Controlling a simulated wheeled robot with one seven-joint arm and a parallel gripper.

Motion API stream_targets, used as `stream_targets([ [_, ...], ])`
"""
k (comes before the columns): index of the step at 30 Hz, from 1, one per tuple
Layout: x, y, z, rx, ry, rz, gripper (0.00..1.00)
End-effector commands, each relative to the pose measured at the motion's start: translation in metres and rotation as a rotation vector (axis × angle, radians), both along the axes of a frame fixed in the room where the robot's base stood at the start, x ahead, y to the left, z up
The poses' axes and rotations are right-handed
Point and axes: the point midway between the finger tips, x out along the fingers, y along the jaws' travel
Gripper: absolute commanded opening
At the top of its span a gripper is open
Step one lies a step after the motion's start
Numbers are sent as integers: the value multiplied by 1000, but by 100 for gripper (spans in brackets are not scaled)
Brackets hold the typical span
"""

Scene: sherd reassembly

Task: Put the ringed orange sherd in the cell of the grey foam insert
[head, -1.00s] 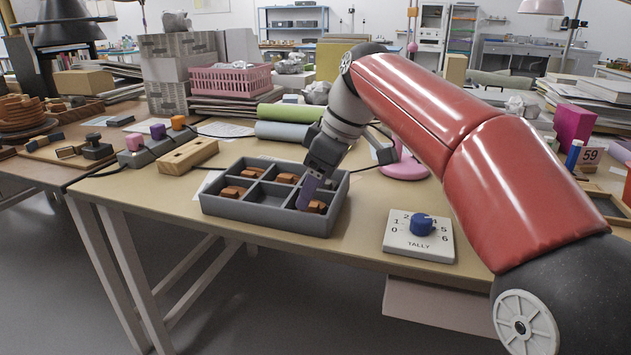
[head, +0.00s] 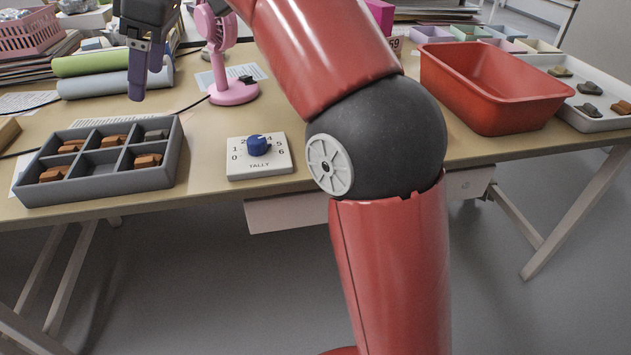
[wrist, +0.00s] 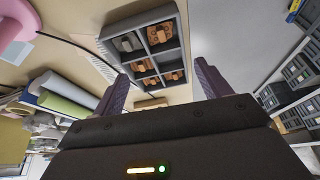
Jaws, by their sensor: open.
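A dark grey six-cell tray (head: 172,160) stands at the left of the table in the head view. Several cells hold orange sherds, among them one in the front right cell (head: 148,160). A grey piece (head: 155,134) lies in the back right cell; I cannot tell whether it is a sherd or foam. The front middle cell is empty. I cannot make out a ring on any sherd. My gripper (head: 146,84) is open and empty, above and behind the tray. In the wrist view the tray (wrist: 184,42) shows beyond my open fingers.
A white tally block (head: 259,168) with a blue knob stands right of the tray. A pink fan (head: 232,92) stands behind it. A red bin (head: 495,105) and a white tray (head: 598,122) with several sherds, one orange (head: 621,107), are at the right.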

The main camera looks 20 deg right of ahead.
Motion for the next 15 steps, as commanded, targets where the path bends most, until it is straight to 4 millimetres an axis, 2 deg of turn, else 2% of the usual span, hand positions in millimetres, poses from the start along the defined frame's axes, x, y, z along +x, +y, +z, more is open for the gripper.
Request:
stream_targets([
  [5,-21,-35,-12,-38,-12,-235,76],
  [8,-42,-71,-32,-57,-25,-450,76],
  [11,-67,-110,-58,-61,-41,-667,76],
  [15,-109,-164,-107,-40,-62,-958,76],
])
